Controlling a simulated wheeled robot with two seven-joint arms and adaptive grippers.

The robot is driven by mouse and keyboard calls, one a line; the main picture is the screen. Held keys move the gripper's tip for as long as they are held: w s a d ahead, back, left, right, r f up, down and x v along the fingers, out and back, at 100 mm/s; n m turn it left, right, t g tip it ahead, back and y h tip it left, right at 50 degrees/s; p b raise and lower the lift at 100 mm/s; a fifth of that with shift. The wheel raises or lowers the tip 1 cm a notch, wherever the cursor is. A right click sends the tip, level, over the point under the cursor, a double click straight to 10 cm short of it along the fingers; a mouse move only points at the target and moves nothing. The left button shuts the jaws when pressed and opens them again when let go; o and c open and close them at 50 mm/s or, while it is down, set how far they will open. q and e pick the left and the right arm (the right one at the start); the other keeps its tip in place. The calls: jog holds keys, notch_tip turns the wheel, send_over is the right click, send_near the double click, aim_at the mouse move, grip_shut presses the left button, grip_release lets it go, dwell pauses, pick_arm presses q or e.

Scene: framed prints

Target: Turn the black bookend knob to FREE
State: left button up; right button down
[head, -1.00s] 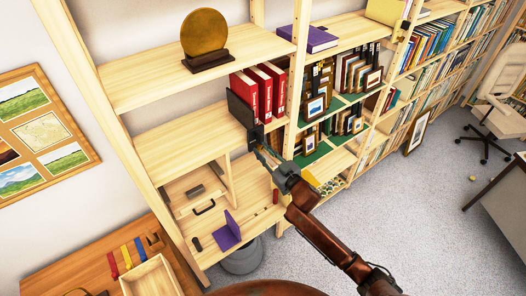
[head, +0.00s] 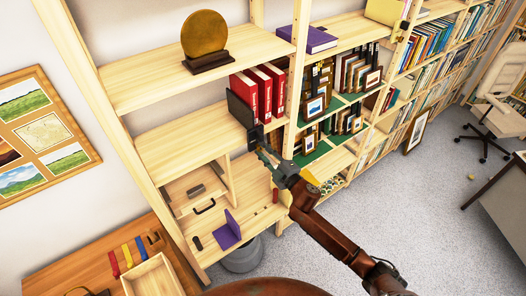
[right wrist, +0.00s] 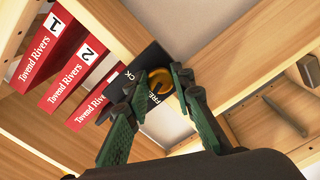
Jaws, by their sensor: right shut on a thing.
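The black bookend (head: 240,108) stands on the middle shelf, against the left side of the red binders. In the right wrist view its black plate (right wrist: 149,57) bears a round yellow-brown knob (right wrist: 161,86) and white lettering, of which "FRE" shows beside the knob. My right gripper (head: 262,151) reaches the bookend's lower front corner at the shelf edge. In the right wrist view its green fingers (right wrist: 154,84) stand on either side of the knob, shut on it. Part of the knob and lettering is hidden, so I cannot read its setting. My left gripper is not in view.
Three red binders (head: 265,90) stand right beside the bookend. A shelf upright (head: 297,70) is close on their right. Below are a small drawer unit (head: 197,190) and a purple bookend (head: 228,232). The shelf left of the black bookend is clear.

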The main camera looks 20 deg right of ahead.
jog(key=n, duration=0.5)
jog(key=shift+n, duration=0.3)
dwell(0.4)
jog(key=c, duration=1.7)
grip_release()
jog(key=shift+o, duration=0.2)
